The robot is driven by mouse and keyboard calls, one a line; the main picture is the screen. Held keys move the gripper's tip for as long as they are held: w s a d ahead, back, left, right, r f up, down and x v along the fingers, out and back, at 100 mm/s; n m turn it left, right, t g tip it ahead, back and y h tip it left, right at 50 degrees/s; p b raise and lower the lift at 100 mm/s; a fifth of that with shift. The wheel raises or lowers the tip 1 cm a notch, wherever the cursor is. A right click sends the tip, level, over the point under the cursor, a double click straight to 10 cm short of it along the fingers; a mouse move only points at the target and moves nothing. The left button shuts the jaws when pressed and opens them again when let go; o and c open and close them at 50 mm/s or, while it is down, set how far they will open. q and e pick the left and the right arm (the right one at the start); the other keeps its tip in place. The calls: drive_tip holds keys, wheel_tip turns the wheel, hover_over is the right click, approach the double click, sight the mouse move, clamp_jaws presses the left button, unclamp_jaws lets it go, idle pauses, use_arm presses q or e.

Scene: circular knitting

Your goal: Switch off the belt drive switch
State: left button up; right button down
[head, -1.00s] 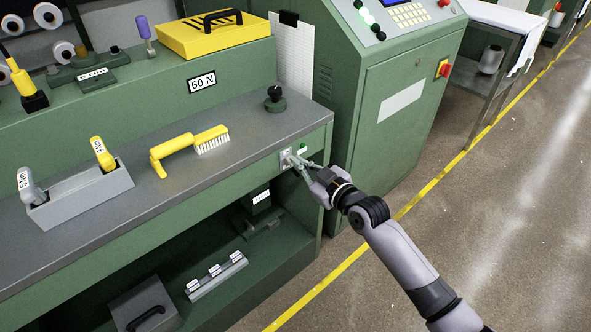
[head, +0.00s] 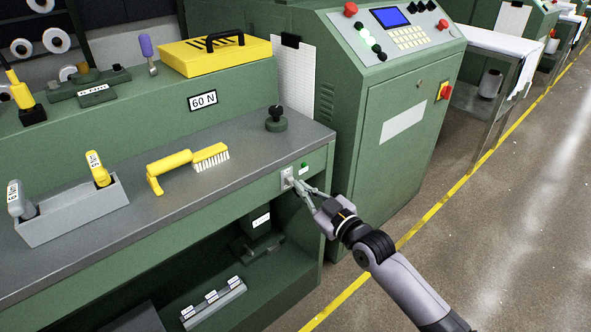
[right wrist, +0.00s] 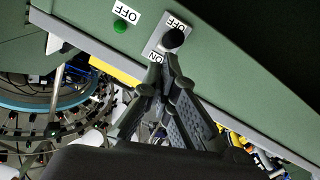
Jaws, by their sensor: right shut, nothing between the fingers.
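The switch is a small light plate (head: 287,178) on the front edge of the bench. In the right wrist view it has a black knob (right wrist: 173,38) between an OFF label (right wrist: 178,22) and an ON label (right wrist: 157,57). I cannot tell which way the knob is set. A green button or lamp (right wrist: 120,26) with its own OFF label sits beside it; it also shows in the head view (head: 304,168). My right gripper (head: 297,184) is shut and empty, its fingertips right by the knob. Contact is unclear. My left gripper is out of view.
The bench top (head: 240,165) holds a yellow brush (head: 180,166), a grey box (head: 75,210) with yellow and grey tools, and a dark knob (head: 276,120). A green control cabinet (head: 385,165) stands close to the right. The floor to the right is open.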

drive_tip(key=shift+s+f, duration=0.1)
drive_tip(key=shift+f, duration=0.25)
idle(0.4)
